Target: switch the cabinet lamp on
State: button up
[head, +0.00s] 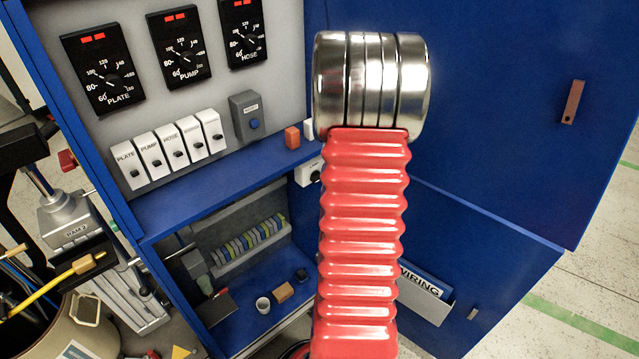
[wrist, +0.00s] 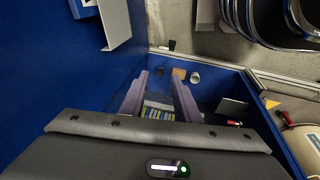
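The cabinet (head: 215,196) is blue, with its doors open on the right. A small white box with a black knob, apparently the lamp switch (head: 312,174), sits under the shelf's right end in the head view. My red arm partly crowds it, and its lettering is too small to read surely. I cannot make it out in the wrist view. My gripper (wrist: 158,82) shows two pale purple fingers, apart with nothing between them, pointing into the lower compartment. In the head view my arm hides the gripper.
Switches labelled PLATE, PUMP and HOSE (head: 170,148) line the panel under the dials. A terminal strip (head: 248,246), a white cup (head: 263,305) and a tan block (head: 284,291) are in the lower compartment. The open door (head: 480,110) stands close right of my arm.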

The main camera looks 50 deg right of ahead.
jog(key=d+f+n+t+h, duration=0.2)
jog(key=d+f+n+t, duration=0.15)
jog(key=f, duration=0.35)
jog(key=w+d+r+n+t+h, duration=0.2)
jog(key=w+r+n+t, duration=0.1)
jog(key=r+n+t, duration=0.2)
jog(key=w+d+r+n+t+h, duration=0.2)
jog(key=w+r+n+t+h, duration=0.1)
jog(key=r, duration=0.7)
jog(key=shift+w+r+n+t, duration=0.15)
jog(key=shift+w+n+t, duration=0.25)
jog(key=shift+n+t, duration=0.55)
jog(key=shift+w, duration=0.1)
jog(key=x, duration=1.3)
jog(key=shift+d, duration=0.4)
jog(key=shift+w, duration=0.1)
grip_shut()
